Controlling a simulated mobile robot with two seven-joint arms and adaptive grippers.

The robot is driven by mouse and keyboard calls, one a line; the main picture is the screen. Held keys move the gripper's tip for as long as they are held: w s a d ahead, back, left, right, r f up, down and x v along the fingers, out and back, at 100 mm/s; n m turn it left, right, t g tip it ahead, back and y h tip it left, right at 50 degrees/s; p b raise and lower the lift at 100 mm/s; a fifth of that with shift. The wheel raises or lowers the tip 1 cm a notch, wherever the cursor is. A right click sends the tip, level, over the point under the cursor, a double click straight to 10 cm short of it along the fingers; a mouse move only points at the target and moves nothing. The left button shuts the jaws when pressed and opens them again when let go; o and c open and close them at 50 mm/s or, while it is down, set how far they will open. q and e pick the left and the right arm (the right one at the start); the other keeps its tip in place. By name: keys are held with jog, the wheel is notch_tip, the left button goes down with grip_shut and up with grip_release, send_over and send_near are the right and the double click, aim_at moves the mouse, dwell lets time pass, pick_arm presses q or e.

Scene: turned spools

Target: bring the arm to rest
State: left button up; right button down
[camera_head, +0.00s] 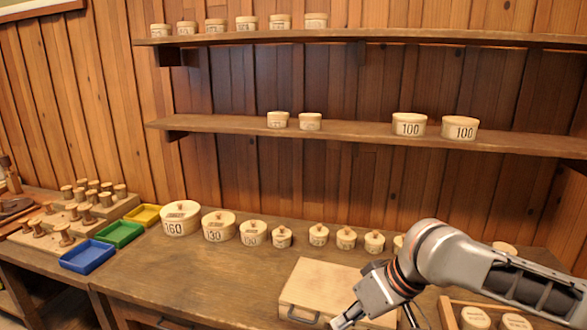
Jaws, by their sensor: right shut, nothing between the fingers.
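My right arm (437,262) reaches in from the right edge over the front of the workbench, grey with dark joints and orange rings. My right gripper (346,319) points down and to the left at the bottom of the view, in front of the pale flat wooden case (318,285). It is shut and holds nothing. The lower part of the gripper is partly cut off by the frame edge. The arm hides part of the case and some of the small tubs behind it. My left gripper is not in view.
Round lidded boxes (181,218) stand in a row along the bench's back. Blue (88,256), green (119,234) and yellow (143,215) trays and wooden spools (63,235) are at left. A wooden crate (447,312) sits below the arm. Bench (190,275) left of the case is clear.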

jog(key=a+f+t+y, duration=0.2)
jog(key=a+f+y, duration=0.2)
jog(key=a+f, duration=0.35)
notch_tip(320, 180, down, 6)
jog(key=d+m+t, duration=0.2)
jog(key=t, duration=0.1)
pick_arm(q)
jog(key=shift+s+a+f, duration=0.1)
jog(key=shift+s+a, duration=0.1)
pick_arm(e)
jog(key=s+d+f+t+h, duration=0.2)
jog(key=s+d+f+h, duration=0.5)
jog(key=s+d+f, duration=1)
notch_tip(320, 180, down, 4)
jog(key=shift+d+r, duration=0.25)
jog(key=shift+d, duration=0.3)
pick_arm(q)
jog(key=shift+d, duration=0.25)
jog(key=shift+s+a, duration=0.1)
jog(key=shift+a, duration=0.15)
